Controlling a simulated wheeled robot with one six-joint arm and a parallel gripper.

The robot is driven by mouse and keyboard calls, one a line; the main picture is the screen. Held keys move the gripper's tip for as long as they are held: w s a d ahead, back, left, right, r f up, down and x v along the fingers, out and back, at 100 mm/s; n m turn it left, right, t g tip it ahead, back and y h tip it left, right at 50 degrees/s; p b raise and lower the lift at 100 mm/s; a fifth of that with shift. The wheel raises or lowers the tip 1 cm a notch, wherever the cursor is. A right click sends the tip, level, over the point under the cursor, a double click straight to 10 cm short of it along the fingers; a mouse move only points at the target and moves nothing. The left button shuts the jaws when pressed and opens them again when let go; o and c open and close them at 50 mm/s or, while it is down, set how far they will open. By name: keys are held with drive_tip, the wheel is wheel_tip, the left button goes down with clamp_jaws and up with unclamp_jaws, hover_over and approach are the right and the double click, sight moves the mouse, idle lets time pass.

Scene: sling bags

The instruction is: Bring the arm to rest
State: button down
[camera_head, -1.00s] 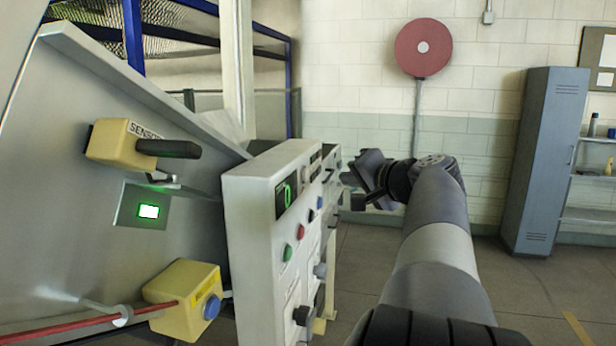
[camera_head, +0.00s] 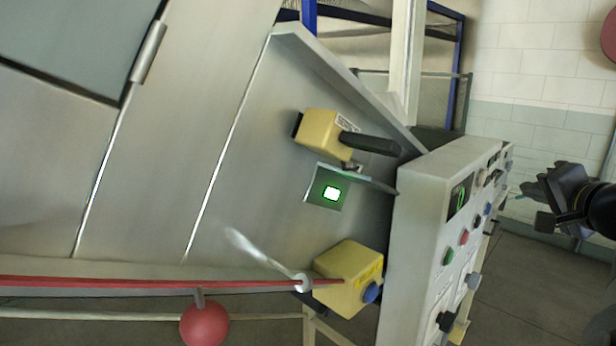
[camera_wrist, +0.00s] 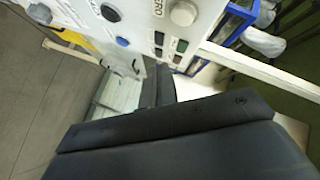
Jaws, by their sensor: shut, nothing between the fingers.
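My gripper (camera_head: 540,198) shows at the right of the head view, just right of the control panel box. It is dark, shut and empty. In the wrist view its dark fingers (camera_wrist: 165,125) fill the lower middle, with the panel beyond them. I cannot tell from these views how wide the gap to the panel is. My arm enters from the right edge of the head view, and most of it is out of frame.
The light grey control panel (camera_head: 415,225) carries buttons and a green display. Left of it stand a yellow sensor box (camera_head: 322,135) with a dark handle, a yellow box with a blue button (camera_head: 345,275), a red bar (camera_head: 150,283) and a red ball (camera_head: 204,324). Floor is open right of the panel.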

drive_tip(key=s+d, duration=0.2)
drive_tip(key=s, duration=0.1)
drive_tip(key=shift+d+b, duration=0.3)
drive_tip(key=shift+a, duration=0.1)
